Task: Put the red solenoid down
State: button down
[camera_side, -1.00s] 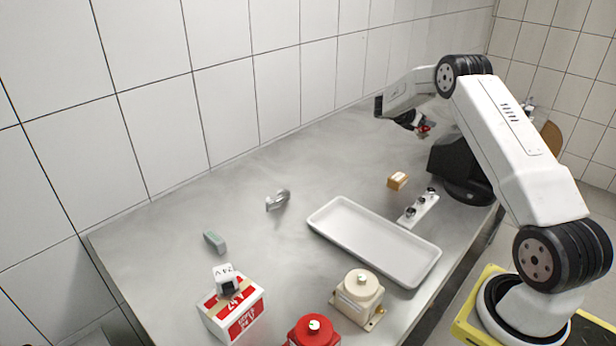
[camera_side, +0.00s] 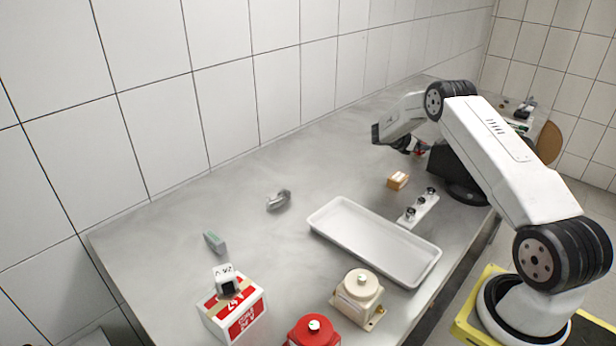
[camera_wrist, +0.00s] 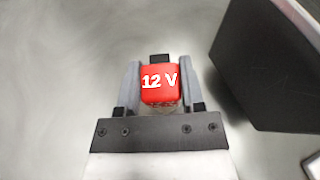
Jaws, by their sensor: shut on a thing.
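The red solenoid (camera_wrist: 160,84), marked "12 V", sits between the two fingers of my gripper (camera_wrist: 158,80) in the wrist view. The gripper is shut on it. In the side view my gripper (camera_side: 418,150) is at the far end of the metal table, beside a black block-like shape, with a small bit of red showing at its tip. Whether the solenoid touches the table cannot be told.
A white tray (camera_side: 375,243) lies mid-table. Near it are a small orange-brown box (camera_side: 398,180) and a white strip with knobs (camera_side: 422,207). A black block (camera_wrist: 270,65) stands close at right in the wrist view. A beige pump (camera_side: 358,290) and red pump (camera_side: 313,330) are in front.

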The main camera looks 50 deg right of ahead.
jog(key=shift+f, duration=0.2)
jog(key=shift+c, duration=1)
grip_release()
jog(key=shift+r, duration=0.15)
jog(key=v, duration=1.2)
jog(key=shift+a, duration=0.1)
